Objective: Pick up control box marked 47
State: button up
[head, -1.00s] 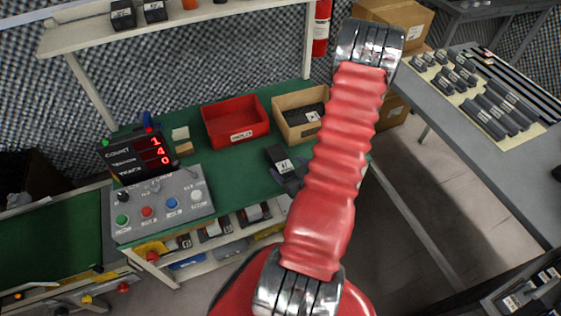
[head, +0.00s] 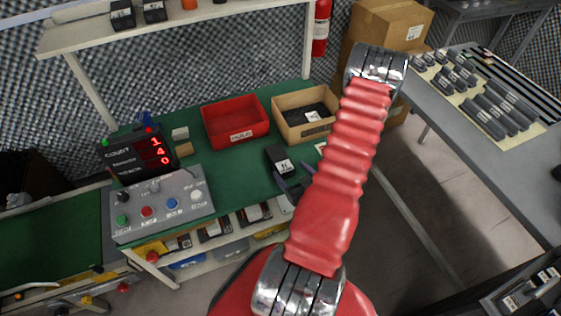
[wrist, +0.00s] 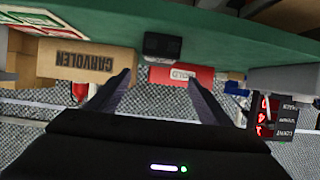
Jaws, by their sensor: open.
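A black control box (head: 279,160) with a white label lies on the green bench top, in front of the cardboard bin. Its label is too small to read surely. In the wrist view, which is upside down, the dark box (wrist: 162,46) sits beyond my fingertips, roughly centred between them. My gripper (head: 294,186) shows as dark fingers just in front of the box in the head view, partly hidden by my red arm. In the wrist view my gripper (wrist: 160,80) is open, with nothing between the fingers.
A red bin (head: 236,122) and a cardboard bin (head: 305,113) with dark items stand behind the box. A button panel (head: 162,204) and a red-digit counter (head: 139,153) stand at left. A grey table (head: 500,150) holds rows of dark parts at right.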

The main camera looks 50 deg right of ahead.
aim_at(280, 157)
jog(key=x, duration=0.5)
jog(key=shift+w+f, duration=0.15)
jog(key=shift+w, duration=0.15)
jog(key=shift+w+d+f, duration=0.2)
jog(key=shift+w+d, duration=0.1)
jog(key=shift+w, duration=0.1)
jog(key=shift+x, duration=2.55)
jog(key=shift+s+d+f, duration=0.1)
jog(key=shift+f, duration=0.1)
jog(key=shift+c, duration=0.2)
jog(key=c, duration=1.3)
jog(key=shift+c, duration=0.2)
jog(key=shift+r, duration=0.15)
